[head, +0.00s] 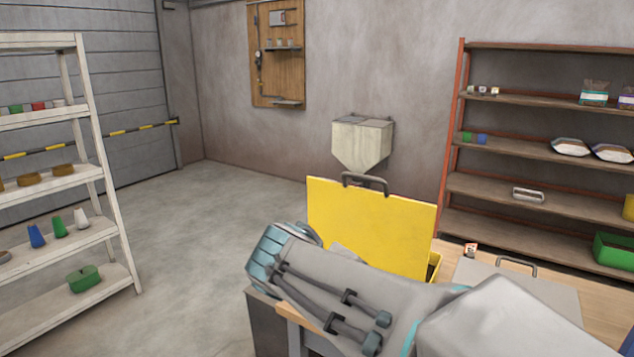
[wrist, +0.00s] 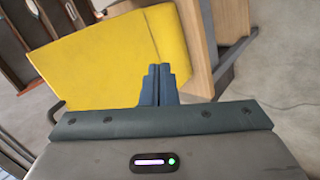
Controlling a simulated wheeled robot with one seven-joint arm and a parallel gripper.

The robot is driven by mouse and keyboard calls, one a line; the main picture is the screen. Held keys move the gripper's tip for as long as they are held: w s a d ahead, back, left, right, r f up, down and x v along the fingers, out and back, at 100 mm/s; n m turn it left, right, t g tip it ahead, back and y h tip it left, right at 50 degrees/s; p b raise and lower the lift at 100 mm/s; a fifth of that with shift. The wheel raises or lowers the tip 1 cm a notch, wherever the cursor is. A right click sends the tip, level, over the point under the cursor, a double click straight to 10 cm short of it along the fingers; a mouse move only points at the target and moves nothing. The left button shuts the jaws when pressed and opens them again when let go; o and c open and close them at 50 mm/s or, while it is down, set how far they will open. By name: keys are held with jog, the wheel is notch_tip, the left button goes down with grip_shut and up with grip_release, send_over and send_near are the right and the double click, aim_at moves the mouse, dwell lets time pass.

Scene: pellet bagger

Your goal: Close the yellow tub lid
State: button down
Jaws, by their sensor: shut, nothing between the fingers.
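The yellow tub lid (head: 372,228) stands raised, close to upright, with a dark handle (head: 365,180) on its top edge. A small part of the yellow tub (head: 434,266) shows at the lid's lower right; my arm hides most of the rest. In the wrist view the lid (wrist: 120,62) is a broad yellow panel beyond my gripper, with its handle (wrist: 56,112) at the left. My gripper (wrist: 158,70) is shut and empty, its fingertips overlapping the lid's lower right edge in the picture. I cannot tell whether they touch. The fingers are hidden in the head view.
The tub is by a wooden bench (head: 612,308) carrying a grey panel with a handle (head: 516,262). A hopper (head: 362,145) hangs on the wall behind the lid. Shelves stand at left (head: 60,175) and right (head: 540,190). The floor (head: 200,240) at left is clear.

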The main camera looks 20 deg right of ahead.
jog(key=w+a+r+n+t+h, duration=0.1)
jog(key=w+r+t+h, duration=0.25)
jog(key=r, duration=0.35)
jog(key=w+a+r+n+t+h, duration=0.1)
jog(key=w+r+n+t+h, duration=0.1)
jog(key=w+r, duration=0.4)
jog(key=p, duration=0.3)
send_near(363, 178)
jog(key=shift+y, duration=0.25)
jog(key=x, duration=0.6)
jog(key=shift+w+d+r, duration=0.1)
jog(key=shift+w+d, duration=0.1)
jog(key=shift+d, duration=0.2)
